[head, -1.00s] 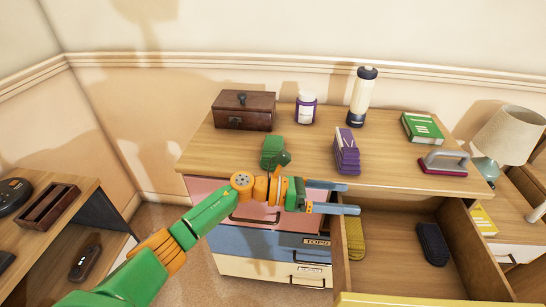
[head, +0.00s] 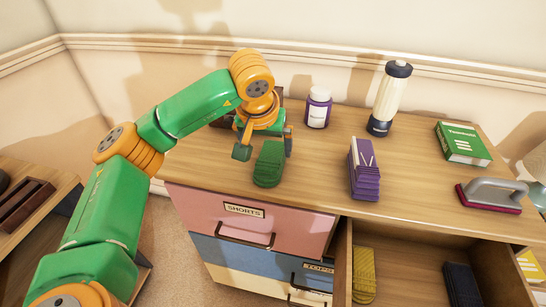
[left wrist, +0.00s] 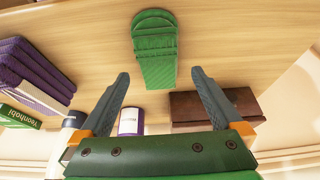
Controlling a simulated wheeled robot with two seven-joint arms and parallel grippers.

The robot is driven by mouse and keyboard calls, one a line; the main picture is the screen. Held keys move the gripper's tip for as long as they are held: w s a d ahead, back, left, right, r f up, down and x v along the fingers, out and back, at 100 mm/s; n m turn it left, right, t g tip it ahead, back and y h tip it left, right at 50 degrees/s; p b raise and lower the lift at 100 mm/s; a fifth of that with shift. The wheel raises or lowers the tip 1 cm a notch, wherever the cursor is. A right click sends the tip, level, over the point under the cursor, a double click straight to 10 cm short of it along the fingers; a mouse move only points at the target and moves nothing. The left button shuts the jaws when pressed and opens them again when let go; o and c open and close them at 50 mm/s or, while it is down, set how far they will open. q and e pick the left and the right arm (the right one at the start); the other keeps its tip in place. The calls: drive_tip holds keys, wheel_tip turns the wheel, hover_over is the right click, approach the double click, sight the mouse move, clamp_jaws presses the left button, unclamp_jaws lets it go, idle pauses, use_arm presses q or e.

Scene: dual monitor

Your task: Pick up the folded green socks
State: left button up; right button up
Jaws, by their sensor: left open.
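The folded green socks (head: 269,165) lie on the dresser top near its front edge; they also show in the left wrist view (left wrist: 155,50). My left gripper (head: 265,147) is open and empty, just behind the socks in the head view. In the left wrist view its two fingers (left wrist: 160,76) are spread wide, and the socks' near end lies between and just beyond the tips. My right gripper is not in view.
Folded purple socks (head: 364,172), a purple jar (head: 318,107), a tall bottle (head: 389,98), a green book (head: 462,143) and a grey-handled brush (head: 492,193) stand to the right. A dark wooden box (left wrist: 200,106) is near the gripper. The open drawer below holds yellow socks (head: 363,275) and dark socks (head: 461,284).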

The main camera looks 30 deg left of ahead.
sight(270, 157)
use_arm(q)
drive_tip(key=x, duration=0.4)
drive_tip(key=shift+d, duration=0.15)
drive_tip(key=shift+s+r, duration=0.1)
drive_tip(key=c, duration=1.2)
